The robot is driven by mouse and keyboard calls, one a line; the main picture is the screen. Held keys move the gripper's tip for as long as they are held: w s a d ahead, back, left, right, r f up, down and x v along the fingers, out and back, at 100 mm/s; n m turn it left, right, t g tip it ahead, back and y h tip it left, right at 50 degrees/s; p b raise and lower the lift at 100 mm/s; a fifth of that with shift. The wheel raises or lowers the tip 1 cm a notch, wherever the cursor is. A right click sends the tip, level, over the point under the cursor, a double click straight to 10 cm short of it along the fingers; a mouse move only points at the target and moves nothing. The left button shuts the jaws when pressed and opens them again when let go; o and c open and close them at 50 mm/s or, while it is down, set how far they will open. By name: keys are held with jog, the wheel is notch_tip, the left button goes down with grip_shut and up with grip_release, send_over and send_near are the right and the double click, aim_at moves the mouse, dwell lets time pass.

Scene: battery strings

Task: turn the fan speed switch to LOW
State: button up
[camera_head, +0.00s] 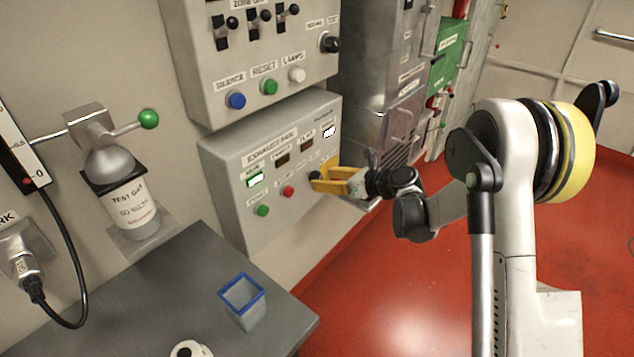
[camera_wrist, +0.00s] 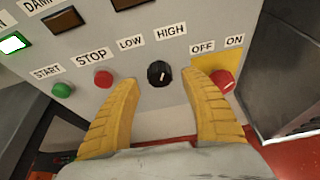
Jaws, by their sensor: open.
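The fan speed switch (camera_wrist: 159,74) is a black round knob below the LOW and HIGH labels in the wrist view. Its white mark leans slightly right, toward HIGH. My gripper (camera_wrist: 160,79) is open, with one yellow finger left of the knob and the other right of it. Both fingers look apart from the knob; their depth relative to it is hard to tell. In the head view my gripper (camera_head: 322,180) is at the lower right of the grey EXHAUST FAN panel (camera_head: 225,165), and the fingers largely hide the knob.
A red OFF/ON knob (camera_wrist: 224,80) on a yellow plate is close beside my right finger. The red STOP button (camera_wrist: 103,79) and green START button (camera_wrist: 63,90) are to the left. A metal cabinet (camera_head: 375,65) stands right of the panel.

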aim_at(319, 178)
jog(key=shift+b+x, duration=0.4)
jog(key=shift+x, duration=1.35)
jog(key=shift+c, duration=0.2)
grip_shut()
jog(key=shift+n, duration=0.3)
jog(key=n+t+h+b, duration=0.1)
jog(key=n+t+b, duration=0.1)
jog(key=n, duration=0.1)
jog(key=shift+f+n+t+h, duration=0.1)
jog(key=shift+n+t+h, duration=0.2)
jog(key=shift+n+h, duration=0.1)
jog(key=n+t+b, duration=0.1)
jog(key=n+t, duration=0.1)
jog(key=n, duration=0.2)
jog(key=shift+h, duration=0.4)
